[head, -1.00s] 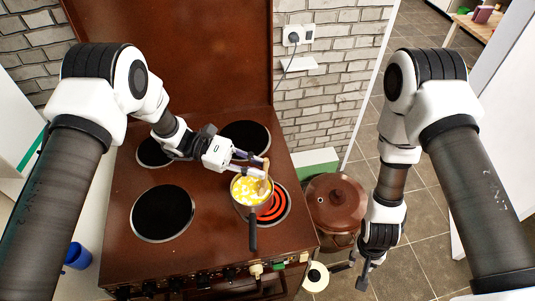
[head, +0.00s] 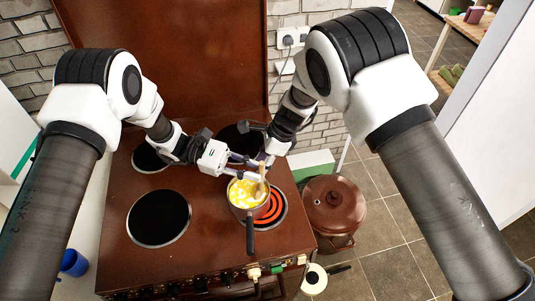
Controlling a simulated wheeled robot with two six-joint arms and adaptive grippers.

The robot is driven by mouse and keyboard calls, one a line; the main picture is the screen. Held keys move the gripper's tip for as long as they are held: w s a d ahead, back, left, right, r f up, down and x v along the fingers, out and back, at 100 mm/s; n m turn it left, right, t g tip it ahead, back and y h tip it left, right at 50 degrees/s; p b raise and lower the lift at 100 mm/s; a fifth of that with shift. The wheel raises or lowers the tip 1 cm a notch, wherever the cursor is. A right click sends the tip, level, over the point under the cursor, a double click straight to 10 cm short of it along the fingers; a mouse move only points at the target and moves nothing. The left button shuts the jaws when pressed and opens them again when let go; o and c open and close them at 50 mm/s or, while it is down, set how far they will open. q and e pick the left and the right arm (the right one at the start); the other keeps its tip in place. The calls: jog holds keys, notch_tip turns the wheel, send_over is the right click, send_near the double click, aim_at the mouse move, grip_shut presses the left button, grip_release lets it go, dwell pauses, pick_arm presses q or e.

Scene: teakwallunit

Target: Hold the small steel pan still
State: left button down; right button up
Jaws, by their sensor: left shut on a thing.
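The small steel pan (head: 236,205) sits partly over the glowing front-right burner, its dark handle (head: 250,238) pointing toward the stove's front. It holds yellow food with pale lumps (head: 243,192). A wooden spoon (head: 261,179) stands in the pan, leaning on its far right side. My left gripper (head: 255,165) is at the pan's far side, shut on the upper part of the spoon. My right gripper (head: 264,157) is just behind the pan, close to the spoon and the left fingertips. Its fingers overlap these, so its opening and any contact with the pan are unclear.
The red burner (head: 272,211) glows right of the pan. Other burners, such as the front-left one (head: 159,216), are dark. A brown lidded pot (head: 333,205) stands right of the stove. The stove's front left is clear.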

aim_at(248, 188)
jog(key=x, duration=0.8)
jog(key=shift+d, duration=0.1)
grip_shut()
jog(key=shift+c, duration=0.5)
grip_release()
grip_shut()
dwell(0.3)
